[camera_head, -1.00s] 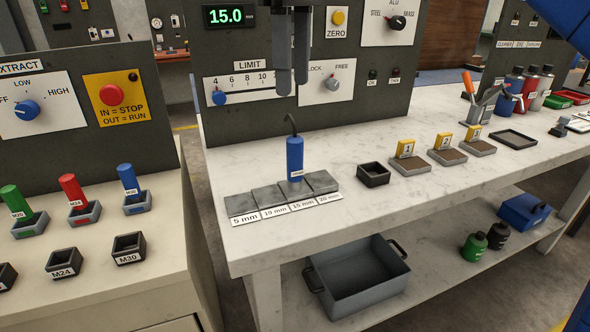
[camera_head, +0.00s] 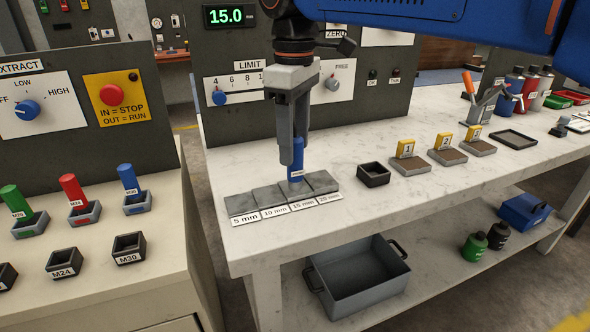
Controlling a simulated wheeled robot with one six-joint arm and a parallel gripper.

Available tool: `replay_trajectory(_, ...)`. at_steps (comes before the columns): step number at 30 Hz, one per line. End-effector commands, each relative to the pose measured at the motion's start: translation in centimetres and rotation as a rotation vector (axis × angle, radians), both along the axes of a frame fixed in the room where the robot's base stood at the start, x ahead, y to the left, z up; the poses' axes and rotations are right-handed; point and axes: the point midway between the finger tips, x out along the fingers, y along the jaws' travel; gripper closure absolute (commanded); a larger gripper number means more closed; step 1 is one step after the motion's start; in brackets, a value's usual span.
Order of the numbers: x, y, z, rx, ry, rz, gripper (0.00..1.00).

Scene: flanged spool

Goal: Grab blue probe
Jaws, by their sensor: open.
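The blue probe (camera_head: 297,163) stands upright on the grey step blocks (camera_head: 320,181), on the block row labelled 5 mm to 20 mm. It seems to stand at the 15 mm block. My gripper (camera_head: 293,150) points down at the probe, with its fingers at the probe's height. The nearer finger covers the probe's left side and the upper part is hidden. The jaws are open; I cannot tell whether a finger touches the probe.
A display (camera_head: 229,16) above reads 15.0. A small black open box (camera_head: 373,174) and numbered yellow-tagged blocks (camera_head: 406,149) stand to the right. The panel with the LIMIT slider (camera_head: 219,98) rises behind. A grey bin (camera_head: 358,280) is on the shelf below.

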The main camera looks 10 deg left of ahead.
Motion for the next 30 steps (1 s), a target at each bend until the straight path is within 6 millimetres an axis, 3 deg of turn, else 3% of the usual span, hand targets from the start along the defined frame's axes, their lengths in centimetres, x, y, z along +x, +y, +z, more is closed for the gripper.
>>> replay_trajectory(8,0.0,-0.2,-3.4,-0.002,0.001,0.000,0.52)
replay_trajectory(17,0.1,-0.1,-3.8,0.000,0.000,0.000,0.52)
replay_trajectory(23,0.1,-0.1,-3.8,0.000,0.000,0.000,0.97)
replay_trajectory(30,0.1,-0.1,-3.8,0.000,0.000,0.000,1.00)
